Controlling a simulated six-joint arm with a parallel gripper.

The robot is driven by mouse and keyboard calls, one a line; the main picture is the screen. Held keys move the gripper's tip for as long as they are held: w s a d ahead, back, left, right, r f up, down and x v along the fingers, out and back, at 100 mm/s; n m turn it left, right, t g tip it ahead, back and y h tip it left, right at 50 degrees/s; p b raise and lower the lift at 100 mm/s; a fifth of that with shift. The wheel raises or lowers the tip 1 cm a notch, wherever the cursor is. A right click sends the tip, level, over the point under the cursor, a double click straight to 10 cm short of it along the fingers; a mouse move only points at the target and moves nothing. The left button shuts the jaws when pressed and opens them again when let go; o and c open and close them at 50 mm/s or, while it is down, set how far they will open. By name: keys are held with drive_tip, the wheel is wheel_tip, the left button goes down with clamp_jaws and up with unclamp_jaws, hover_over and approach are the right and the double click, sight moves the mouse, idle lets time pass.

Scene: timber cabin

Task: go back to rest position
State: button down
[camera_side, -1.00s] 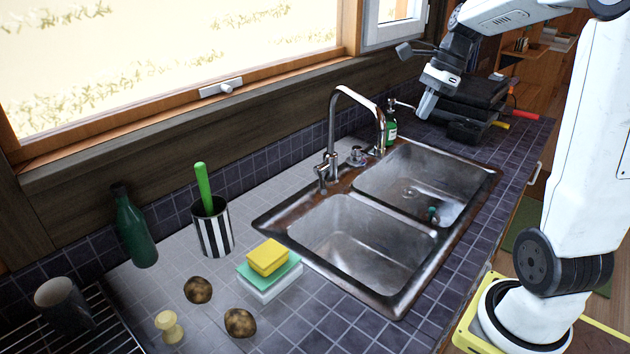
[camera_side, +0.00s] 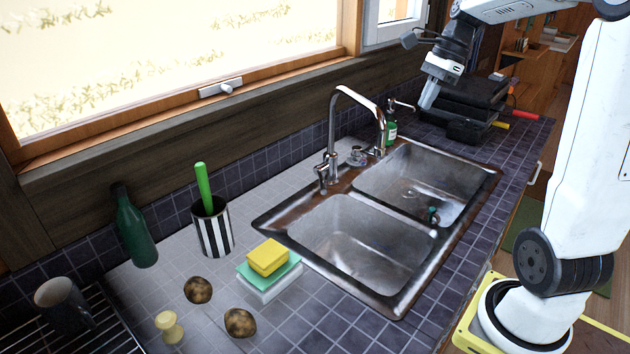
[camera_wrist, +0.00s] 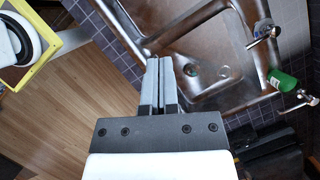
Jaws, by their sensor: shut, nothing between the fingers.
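My gripper (camera_side: 427,103) is raised in the air above the far end of the counter, in front of the black cases in the side view. Its two fingers are together with nothing between them. In the wrist view my gripper (camera_wrist: 159,62) points toward the sink's edge, with the fingers side by side. The double-basin sink (camera_side: 275,228) lies below and to the left of my gripper in the side view. The sink rim also shows in the wrist view (camera_wrist: 192,105).
Black cases (camera_side: 470,100) stand behind my gripper. A curved faucet (camera_side: 333,125) and green soap bottle (camera_side: 391,132) stand behind the sink. Left are a striped cup (camera_side: 212,232), sponges (camera_side: 267,257), potatoes (camera_side: 240,322), a green bottle (camera_side: 135,230) and a mug (camera_side: 62,303). Air around my gripper is clear.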

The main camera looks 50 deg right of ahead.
drive_tip(key=s+a+f+n+h, duration=0.2)
drive_tip(key=a+f+n+h, duration=0.1)
drive_tip(key=a+f+n, duration=1.7)
drive_tip(key=a+n, duration=0.1)
drive_tip(key=n, duration=0.2)
drive_tip(key=shift+s+f+h, duration=0.2)
drive_tip(key=shift+f+h, duration=0.1)
drive_tip(key=shift+f, duration=0.05)
